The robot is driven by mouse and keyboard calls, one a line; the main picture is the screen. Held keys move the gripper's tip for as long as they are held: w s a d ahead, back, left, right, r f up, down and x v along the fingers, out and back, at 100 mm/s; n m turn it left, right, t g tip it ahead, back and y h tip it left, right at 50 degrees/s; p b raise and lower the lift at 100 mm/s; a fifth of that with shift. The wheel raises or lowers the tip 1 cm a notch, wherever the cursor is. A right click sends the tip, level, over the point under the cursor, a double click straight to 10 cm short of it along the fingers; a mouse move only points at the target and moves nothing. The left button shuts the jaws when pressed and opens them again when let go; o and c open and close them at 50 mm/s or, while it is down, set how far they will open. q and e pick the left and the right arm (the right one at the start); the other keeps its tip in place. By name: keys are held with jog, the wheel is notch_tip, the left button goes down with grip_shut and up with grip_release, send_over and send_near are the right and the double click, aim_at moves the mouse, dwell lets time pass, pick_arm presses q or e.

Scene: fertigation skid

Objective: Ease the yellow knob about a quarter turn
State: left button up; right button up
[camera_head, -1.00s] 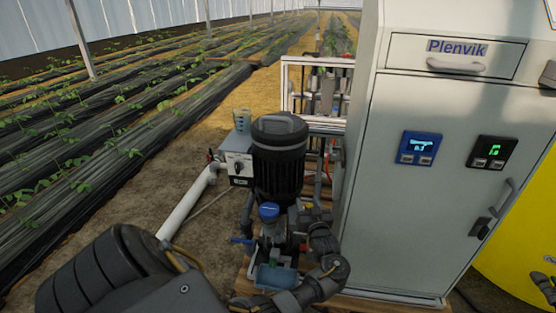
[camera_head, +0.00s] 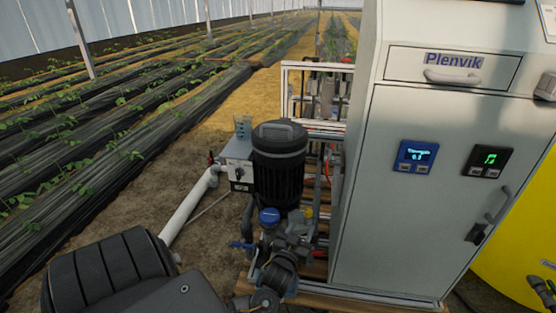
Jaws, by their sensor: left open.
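The yellow knob (camera_head: 308,212) is a small patch of yellow just right of the blue cap, at the foot of the black motor; most of it is hard to make out. My left gripper (camera_head: 301,230) reaches in from the lower left, its grey fingers just below the knob. It is open, with nothing seen between the fingers; whether they touch the knob I cannot tell. My own wrist hides part of the pipework below. My right gripper is not in view.
The black motor (camera_head: 279,165) stands behind the pipework. A blue cap (camera_head: 269,216) and a blue lever (camera_head: 241,245) sit close on the left. The grey cabinet (camera_head: 400,220) walls off the right side. A white pipe (camera_head: 188,208) runs along the soil at left.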

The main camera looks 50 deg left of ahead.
pick_arm(q)
jog(key=s+d+f+m+g+h+p, duration=0.1)
jog(key=s+f+m+g+h+p, duration=0.1)
jog(key=s+f, duration=0.4)
jog(key=s+d+f+m+g+h+p, duration=0.1)
jog(key=s+f+g+p, duration=0.3)
jog(key=f, duration=1)
jog(key=s+d+m+p, duration=0.1)
jog(key=s+p, duration=0.2)
jog(key=shift+d+m+g+h, duration=0.3)
jog(key=shift+m+g+h, duration=0.1)
jog(key=shift+s+f, duration=0.1)
jog(key=shift+f, duration=0.05)
